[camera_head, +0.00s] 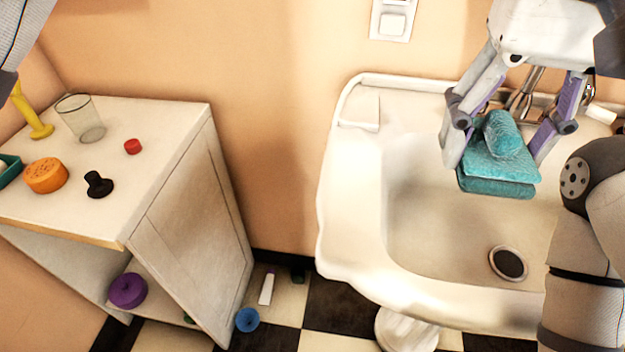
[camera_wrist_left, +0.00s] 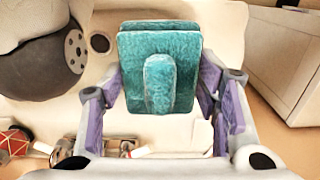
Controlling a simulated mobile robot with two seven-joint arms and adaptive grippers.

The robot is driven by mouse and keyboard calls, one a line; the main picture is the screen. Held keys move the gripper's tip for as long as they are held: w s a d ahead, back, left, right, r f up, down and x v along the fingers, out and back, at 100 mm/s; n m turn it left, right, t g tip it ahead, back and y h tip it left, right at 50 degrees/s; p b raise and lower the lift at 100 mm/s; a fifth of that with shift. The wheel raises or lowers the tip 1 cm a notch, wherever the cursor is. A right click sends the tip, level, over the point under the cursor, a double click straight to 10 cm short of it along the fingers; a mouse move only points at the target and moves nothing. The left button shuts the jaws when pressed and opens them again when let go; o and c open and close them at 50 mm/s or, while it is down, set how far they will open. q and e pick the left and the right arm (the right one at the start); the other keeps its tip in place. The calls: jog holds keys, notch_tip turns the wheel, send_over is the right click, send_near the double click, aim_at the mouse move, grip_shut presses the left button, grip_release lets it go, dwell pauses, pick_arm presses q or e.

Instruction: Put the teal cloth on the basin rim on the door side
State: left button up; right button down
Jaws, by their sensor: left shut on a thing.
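The teal cloth (camera_head: 497,175) is a folded pad with a raised ridge on top. It hangs in the air over the back part of the white basin (camera_head: 350,205), inside the outline of its rim in the head view. My left gripper (camera_head: 497,150) is shut on the cloth, with one finger on each side of the ridge. The left wrist view shows the cloth (camera_wrist_left: 180,45) in front of the left gripper (camera_wrist_left: 160,82). The basin's left rim and front rim show bare. My right gripper is not in view.
The tap (camera_head: 525,95) stands behind the cloth. A white cabinet (camera_head: 185,185) at left bears a glass (camera_head: 82,118), an orange sponge-like disc (camera_head: 46,176), a black knob-like piece (camera_head: 98,185) and a red cap (camera_head: 132,146). A blue round thing (camera_head: 247,319) lies on the floor.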

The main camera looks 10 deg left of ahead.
pick_arm(q)
jog(key=shift+a, duration=0.55)
jog(key=w+a+f, duration=0.5)
jog(key=a, duration=0.3)
send_over(350, 187)
notch_tip(350, 187, down, 5)
jog(key=shift+w+a+f, duration=0.1)
jog(key=shift+f, duration=0.05)
notch_tip(350, 187, down, 3)
jog(key=shift+r, duration=0.2)
jog(key=shift+f, duration=0.15)
jog(key=o, duration=1.1)
